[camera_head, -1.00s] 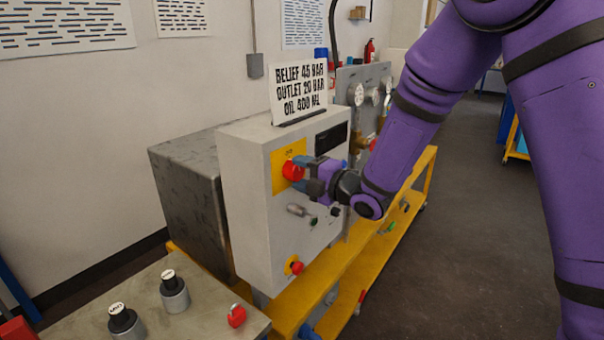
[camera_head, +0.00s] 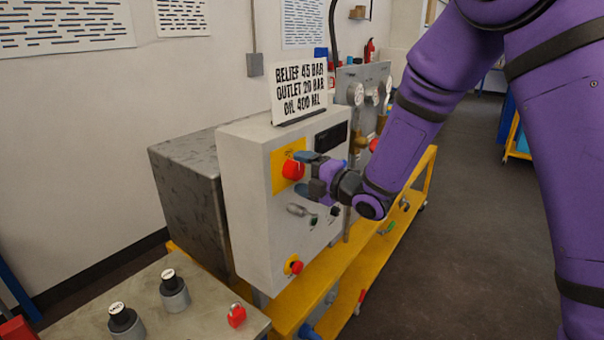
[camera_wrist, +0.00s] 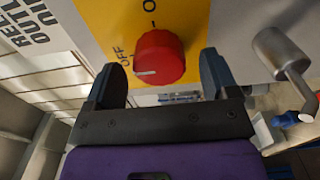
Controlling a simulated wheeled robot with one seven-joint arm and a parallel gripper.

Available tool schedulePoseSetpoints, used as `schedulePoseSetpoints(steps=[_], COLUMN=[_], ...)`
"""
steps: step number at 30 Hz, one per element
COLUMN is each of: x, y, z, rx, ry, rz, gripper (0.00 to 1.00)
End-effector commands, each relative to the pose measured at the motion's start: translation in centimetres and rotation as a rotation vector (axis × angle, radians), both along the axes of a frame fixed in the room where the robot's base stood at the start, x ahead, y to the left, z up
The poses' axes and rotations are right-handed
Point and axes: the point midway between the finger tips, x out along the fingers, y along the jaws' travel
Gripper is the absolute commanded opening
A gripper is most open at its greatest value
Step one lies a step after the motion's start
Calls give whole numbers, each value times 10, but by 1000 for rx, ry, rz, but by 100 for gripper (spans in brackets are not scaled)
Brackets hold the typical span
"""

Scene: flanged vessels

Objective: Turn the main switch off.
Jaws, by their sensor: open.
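The main switch is a red rotary knob (camera_head: 293,169) on a yellow plate (camera_head: 279,181) near the top of the grey control box. In the wrist view the red knob (camera_wrist: 159,57) has a white pointer line on its face, lying toward the OFF mark (camera_wrist: 125,58) on the yellow plate. My gripper (camera_head: 303,172) is in front of the knob. In the wrist view its two dark fingers (camera_wrist: 162,80) are spread on either side of the knob, apart from it, and hold nothing.
Below the knob are a metal lever handle (camera_head: 299,210) and a red button (camera_head: 296,267) on a yellow plate. A sign (camera_head: 299,88) stands on the box. Gauges (camera_head: 356,94) sit behind. A bench at lower left holds a red padlock (camera_head: 236,315).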

Motion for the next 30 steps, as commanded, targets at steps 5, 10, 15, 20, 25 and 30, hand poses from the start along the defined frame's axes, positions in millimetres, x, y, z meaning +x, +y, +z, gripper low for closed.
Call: schedulePoseSetpoints(steps=[5,10,15,20,25,30], x=[-14,-35,-52,-61,-64,-64], y=[-20,-46,-68,-79,-83,-82], z=[0,0,0,0,0,0], rx=[1,-1,-1,-1,-1,-1], ry=[1,1,1,1,1,1], rz=[-3,-4,-3,-1,0,0], gripper=[80,80,80,80,80,80])
